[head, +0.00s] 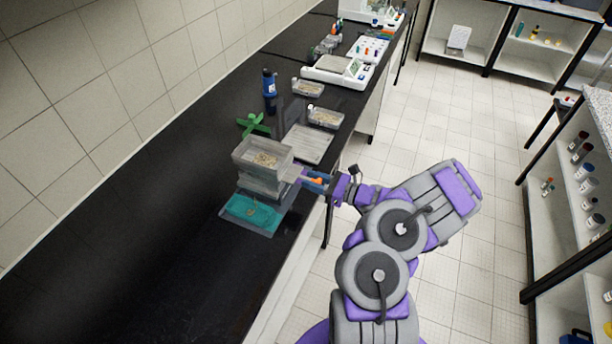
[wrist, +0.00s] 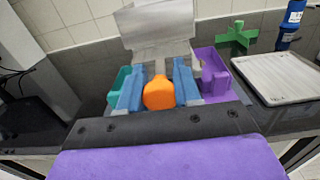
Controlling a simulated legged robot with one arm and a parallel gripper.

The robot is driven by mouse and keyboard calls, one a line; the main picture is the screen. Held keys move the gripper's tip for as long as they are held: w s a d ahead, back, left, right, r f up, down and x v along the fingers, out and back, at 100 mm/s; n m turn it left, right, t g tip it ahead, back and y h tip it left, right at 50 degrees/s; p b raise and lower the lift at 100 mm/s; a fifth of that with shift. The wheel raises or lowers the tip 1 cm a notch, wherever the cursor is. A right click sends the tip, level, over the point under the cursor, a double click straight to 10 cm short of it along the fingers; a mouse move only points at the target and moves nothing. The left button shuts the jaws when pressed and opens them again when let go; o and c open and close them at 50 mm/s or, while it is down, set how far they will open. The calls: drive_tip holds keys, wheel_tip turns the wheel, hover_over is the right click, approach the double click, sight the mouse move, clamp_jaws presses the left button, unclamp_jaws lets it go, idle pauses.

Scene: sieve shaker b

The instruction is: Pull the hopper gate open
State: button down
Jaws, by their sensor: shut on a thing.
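The hopper (head: 262,157) is a clear grey box with pale grains inside, standing on the black bench above a teal tray (head: 249,213). The orange gate handle (head: 316,181) sticks out at the hopper's right side. My gripper (head: 313,180) reaches in from the right at the bench edge and is shut on the handle. In the wrist view the orange handle (wrist: 159,93) sits between my two blue fingers (wrist: 158,84). The grey hopper wall (wrist: 158,25) rises behind it. How far the gate is drawn out is hard to tell.
A green cross-shaped piece (head: 253,124), a blue bottle (head: 269,83) and a pale flat tray (head: 307,143) stand behind the hopper. Small sample trays (head: 325,117) and a white balance (head: 337,70) are farther back. The bench left of the hopper is clear.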

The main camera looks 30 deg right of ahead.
drive_tip(key=shift+d, duration=0.1)
drive_tip(key=c, duration=1.1)
unclamp_jaws()
drive_tip(key=shift+s, duration=0.1)
drive_tip(key=shift+c, duration=0.2)
drive_tip(key=o, duration=0.3)
drive_tip(key=shift+d, duration=0.3)
drive_tip(key=shift+o, duration=0.2)
drive_tip(key=shift+a, duration=0.1)
drive_tip(key=shift+s, duration=0.4)
drive_tip(key=p+v, duration=0.1)
drive_tip(key=v, duration=1.6)
drive_tip(key=shift+w+d+p, duration=0.25)
drive_tip(key=shift+p, duration=0.05)
drive_tip(key=shift+f, duration=0.15)
